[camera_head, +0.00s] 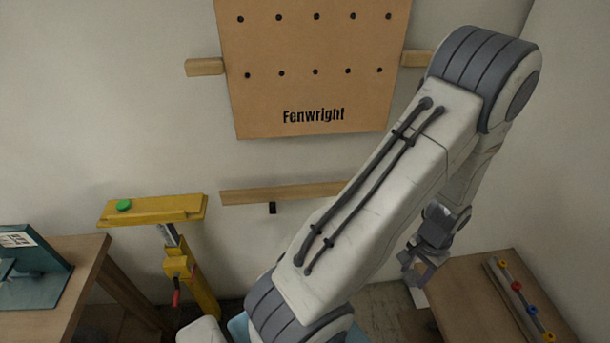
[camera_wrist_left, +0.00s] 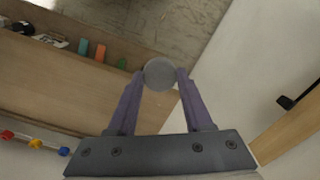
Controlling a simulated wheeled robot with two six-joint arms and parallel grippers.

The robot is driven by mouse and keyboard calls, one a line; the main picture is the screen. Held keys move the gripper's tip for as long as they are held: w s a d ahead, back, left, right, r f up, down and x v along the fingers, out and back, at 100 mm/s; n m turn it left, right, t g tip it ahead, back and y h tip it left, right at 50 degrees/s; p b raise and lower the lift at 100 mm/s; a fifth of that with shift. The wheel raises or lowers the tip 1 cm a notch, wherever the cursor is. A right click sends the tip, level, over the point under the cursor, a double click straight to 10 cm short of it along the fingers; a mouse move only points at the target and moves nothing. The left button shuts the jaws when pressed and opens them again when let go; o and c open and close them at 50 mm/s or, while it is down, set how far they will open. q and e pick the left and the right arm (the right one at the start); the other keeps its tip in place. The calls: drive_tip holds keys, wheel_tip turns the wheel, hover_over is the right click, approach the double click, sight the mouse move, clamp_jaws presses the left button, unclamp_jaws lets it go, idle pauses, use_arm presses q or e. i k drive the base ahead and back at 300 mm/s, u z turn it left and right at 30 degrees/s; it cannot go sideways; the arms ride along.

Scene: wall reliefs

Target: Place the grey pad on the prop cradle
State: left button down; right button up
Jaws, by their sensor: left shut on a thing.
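The grey pad (camera_wrist_left: 159,74) is a round disc held between the fingertips of my left gripper (camera_wrist_left: 158,78) in the left wrist view. In the head view my left gripper (camera_head: 418,270) hangs at the right, beside the right-hand table; I cannot make out the pad there. The yellow prop (camera_head: 178,270) stands at the left, its flat cradle (camera_head: 165,209) on top. A green disc (camera_head: 123,205) sits on the cradle's left end. My left gripper is well to the right of the cradle. My right gripper is not in view.
A brown pegboard (camera_head: 315,75) marked Fenwright hangs on the wall, above a wooden rail (camera_head: 245,195). The right table (camera_head: 465,300) bears a strip with coloured knobs (camera_head: 517,286). A teal stand (camera_head: 40,280) is on the left table (camera_head: 85,262). My arm crosses the middle.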

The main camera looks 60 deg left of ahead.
sight(180, 203)
drive_tip(key=i, duration=0.45)
drive_tip(key=u, duration=2.15)
